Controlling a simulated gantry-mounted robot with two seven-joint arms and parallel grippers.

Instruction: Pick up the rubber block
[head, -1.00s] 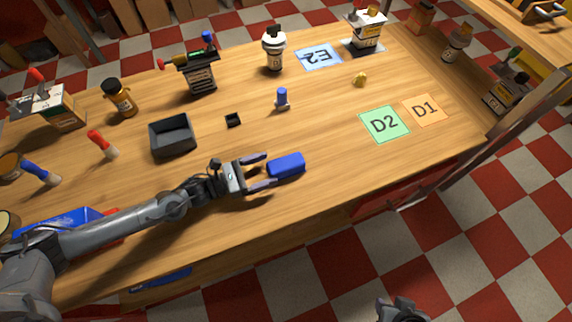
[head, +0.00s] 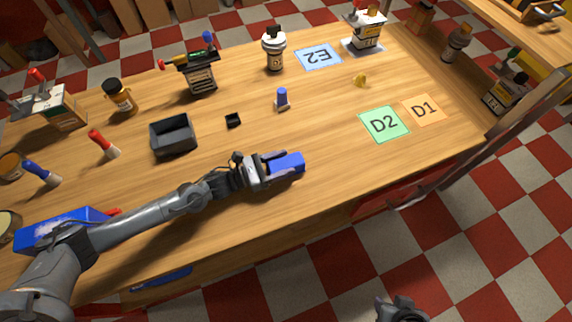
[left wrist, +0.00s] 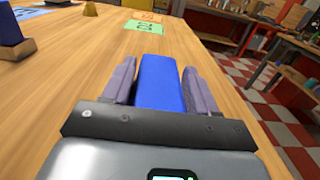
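The rubber block, a blue oblong block (head: 288,163), lies on the wooden table near its front edge. It also shows in the left wrist view (left wrist: 160,82), between the two grey fingers. My left gripper (head: 279,167) is low at the table, with one finger along each side of the block. The fingers look open around it, with little room on either side; contact cannot be made out. A dark part of my right arm (head: 402,309) shows at the bottom edge of the head view, and its finger state cannot be told.
A black open bin (head: 172,135), a small black piece (head: 233,120) and a blue-topped peg (head: 282,99) stand behind the gripper. Green D2 (head: 384,123) and orange D1 (head: 424,109) mats lie to the right. The table between block and D2 is clear.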

